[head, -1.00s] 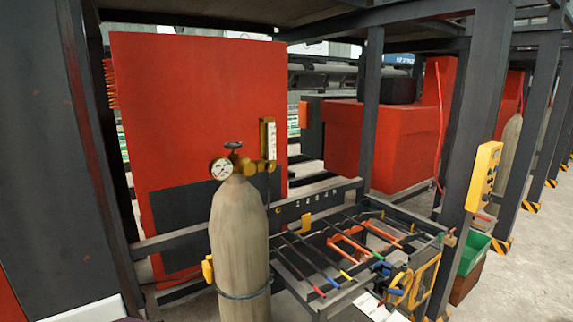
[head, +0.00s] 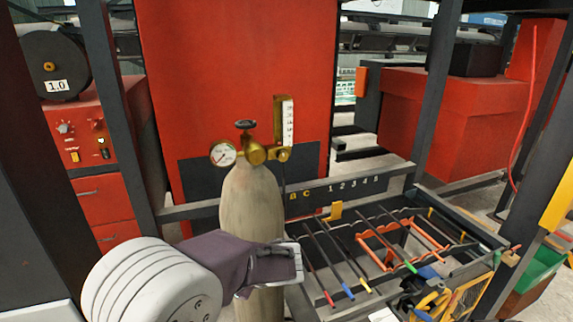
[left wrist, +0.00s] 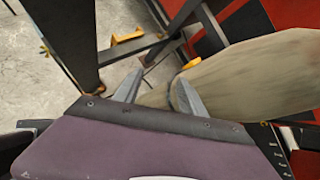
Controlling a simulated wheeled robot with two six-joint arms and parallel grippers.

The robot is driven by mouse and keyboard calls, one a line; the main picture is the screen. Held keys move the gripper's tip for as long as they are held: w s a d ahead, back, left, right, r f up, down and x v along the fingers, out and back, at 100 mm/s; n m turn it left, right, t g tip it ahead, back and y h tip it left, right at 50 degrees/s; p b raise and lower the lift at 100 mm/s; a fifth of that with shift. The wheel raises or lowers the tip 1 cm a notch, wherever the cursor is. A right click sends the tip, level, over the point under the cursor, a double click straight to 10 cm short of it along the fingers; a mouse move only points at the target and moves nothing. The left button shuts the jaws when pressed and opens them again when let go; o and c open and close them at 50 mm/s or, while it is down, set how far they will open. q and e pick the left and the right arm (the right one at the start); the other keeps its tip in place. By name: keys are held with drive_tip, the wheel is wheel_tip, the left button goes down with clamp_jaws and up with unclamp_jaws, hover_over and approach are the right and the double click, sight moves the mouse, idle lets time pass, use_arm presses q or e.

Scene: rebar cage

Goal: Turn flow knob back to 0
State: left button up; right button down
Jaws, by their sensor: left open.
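A tan gas cylinder (head: 240,205) stands upright in front of a red panel. On top sit a brass regulator (head: 256,154) with a dark handwheel (head: 245,125), a round gauge (head: 223,153) and an upright flowmeter (head: 287,122). A small brass knob (head: 284,155) sits at the flowmeter's foot; I cannot read its setting. My left gripper (head: 297,264) is below the knob, in front of the cylinder and hiding part of it. In the left wrist view the gripper (left wrist: 157,90) is open and empty, with the cylinder (left wrist: 250,75) beside its right finger. My right gripper is not in view.
A rack of rods with coloured ends (head: 350,245) stands right of the cylinder. Dark posts (head: 437,90) frame the bay. A red cabinet with dials (head: 85,135) and a spool marked 1.0 (head: 52,65) are at the left. The space in front of the knob looks clear.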

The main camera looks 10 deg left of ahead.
use_arm(q)
drive_tip(key=w+d+r+m+t+y+p, duration=0.2)
drive_tip(key=w+d+r+m+t, duration=0.35)
drive_tip(key=w+r, duration=0.55)
drive_tip(key=m+t+p, duration=0.1)
drive_tip(key=m+t, duration=0.4)
approach(284, 159)
drive_tip(key=p+x, duration=0.1)
drive_tip(key=x, duration=0.1)
drive_tip(key=p+x, duration=0.1)
drive_tip(key=x, duration=0.2)
drive_tip(key=p+x, duration=0.2)
drive_tip(key=shift+w+a+r, duration=0.15)
drive_tip(key=shift+r, duration=0.15)
drive_tip(key=shift+w+a+f, duration=0.15)
drive_tip(key=shift+w+a, duration=0.15)
drive_tip(key=shift+w, duration=0.1)
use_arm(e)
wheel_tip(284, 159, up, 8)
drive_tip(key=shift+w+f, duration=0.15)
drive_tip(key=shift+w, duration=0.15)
use_arm(q)
clamp_jaws()
drive_tip(key=shift+f, duration=0.1)
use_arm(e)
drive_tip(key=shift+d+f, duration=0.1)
